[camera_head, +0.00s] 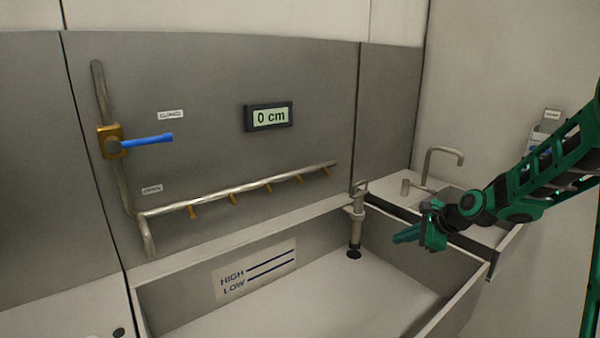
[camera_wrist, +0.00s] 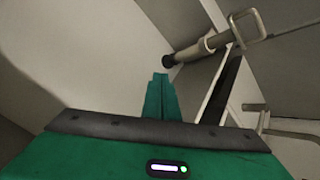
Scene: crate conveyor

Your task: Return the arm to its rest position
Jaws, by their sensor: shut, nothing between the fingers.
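My green arm reaches in from the right in the head view. My gripper (camera_head: 407,236) is above the right part of the large basin (camera_head: 455,306), near its right wall. Its fingers point left and are closed together with nothing between them. The wrist view also shows the closed fingertips of my gripper (camera_wrist: 160,78), with the standpipe (camera_wrist: 205,47) beyond them. The fingers look apart from the standpipe and the basin walls.
A pipe with a blue-handled valve (camera_head: 148,140) and several nozzles runs along the back panel. A display (camera_head: 269,117) reads 0 cm. A standpipe (camera_head: 356,222) stands in the basin's far corner. A small sink with a faucet (camera_head: 443,152) is behind my gripper.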

